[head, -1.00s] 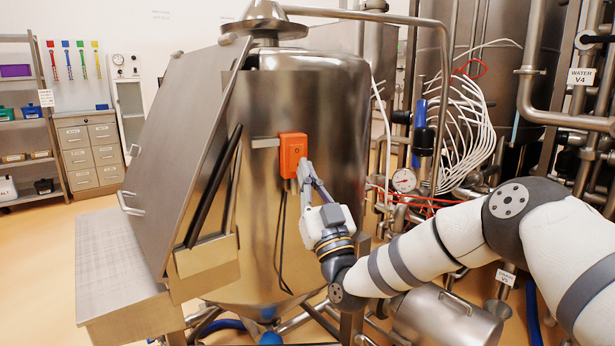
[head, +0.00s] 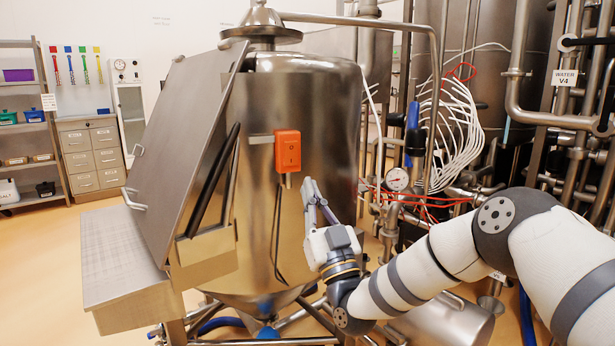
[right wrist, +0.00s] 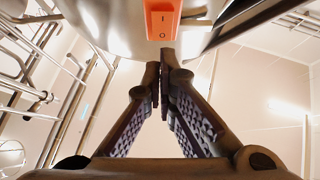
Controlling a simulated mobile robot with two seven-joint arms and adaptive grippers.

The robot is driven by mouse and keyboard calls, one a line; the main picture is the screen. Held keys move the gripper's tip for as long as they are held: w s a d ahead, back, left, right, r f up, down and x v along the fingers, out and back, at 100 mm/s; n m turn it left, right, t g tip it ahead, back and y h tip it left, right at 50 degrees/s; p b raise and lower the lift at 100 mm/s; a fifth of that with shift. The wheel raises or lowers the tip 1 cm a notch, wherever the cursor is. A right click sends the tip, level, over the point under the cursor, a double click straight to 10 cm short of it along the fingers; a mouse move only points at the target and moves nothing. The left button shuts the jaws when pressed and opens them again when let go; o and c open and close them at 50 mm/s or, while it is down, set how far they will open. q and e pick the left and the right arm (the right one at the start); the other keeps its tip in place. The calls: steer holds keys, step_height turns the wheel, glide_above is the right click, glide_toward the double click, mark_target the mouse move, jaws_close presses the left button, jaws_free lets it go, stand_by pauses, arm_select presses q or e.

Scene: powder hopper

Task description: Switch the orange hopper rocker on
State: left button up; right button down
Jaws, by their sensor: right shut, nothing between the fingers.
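The orange switch box (head: 288,152) sits on a short bracket in front of the steel hopper vessel (head: 335,110). Its rocker has a dark outline in the head view; which side is pressed in I cannot tell. In the right wrist view the orange box (right wrist: 161,20) is at the top, with an I mark above an O mark. My right gripper (head: 308,183) is shut and empty, below and to the right of the box and apart from it. Its fingertips (right wrist: 162,72) also show just below the box in the right wrist view. My left gripper is not in view.
A large tilted steel lid (head: 185,150) and a steel shelf (head: 120,255) stand left of the box. Pipes, white cables (head: 455,135) and a gauge (head: 397,178) crowd the right side. A thin cable hangs below the box.

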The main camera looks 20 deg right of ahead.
step_height(320, 180, down, 6)
steer(key=s, duration=0.2)
steer(key=shift+s+d+r, duration=0.15)
steer(key=shift+s, duration=0.15)
